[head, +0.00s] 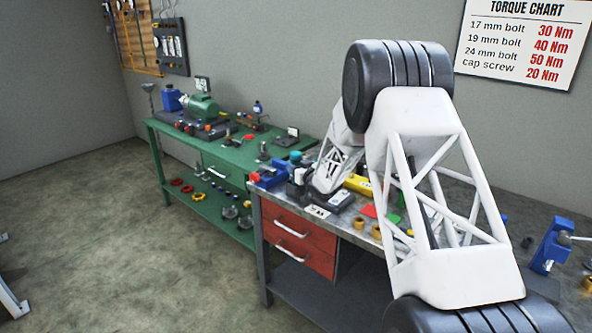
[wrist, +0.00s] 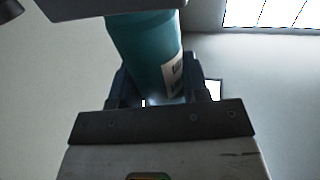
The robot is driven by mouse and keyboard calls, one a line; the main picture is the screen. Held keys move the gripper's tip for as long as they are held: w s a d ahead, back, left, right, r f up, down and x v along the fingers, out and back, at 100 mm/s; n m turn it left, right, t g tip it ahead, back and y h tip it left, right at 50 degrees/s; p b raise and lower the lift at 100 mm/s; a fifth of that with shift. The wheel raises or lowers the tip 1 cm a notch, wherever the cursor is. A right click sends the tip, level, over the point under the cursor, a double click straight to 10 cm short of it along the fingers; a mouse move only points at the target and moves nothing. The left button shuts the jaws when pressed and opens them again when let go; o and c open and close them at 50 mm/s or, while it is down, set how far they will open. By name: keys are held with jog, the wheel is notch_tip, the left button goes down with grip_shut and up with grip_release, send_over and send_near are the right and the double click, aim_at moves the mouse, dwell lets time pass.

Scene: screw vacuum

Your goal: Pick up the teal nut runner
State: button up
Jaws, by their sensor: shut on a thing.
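The teal nut runner (wrist: 143,50) is a smooth cylinder with a pale printed label in the wrist view. It stands between the dark fingers of my gripper (wrist: 165,92), which is shut on it. The upper part of its body runs out of the picture behind a grey block at the top edge. In the head view, a teal end of the nut runner (head: 296,157) shows above my gripper (head: 298,178) over the workbench's left end. My arm and the fingers hide most of it there.
The metal-topped workbench (head: 345,226) has red drawers and carries a yellow item (head: 358,184), a red mat (head: 369,211) and several brass fittings. A blue vise (head: 268,176) is left of my gripper, another (head: 550,246) far right. A crowded green bench (head: 200,146) stands behind left.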

aim_at(296, 153)
grip_shut()
jog(key=shift+r, duration=0.25)
jog(key=shift+r, duration=4.85)
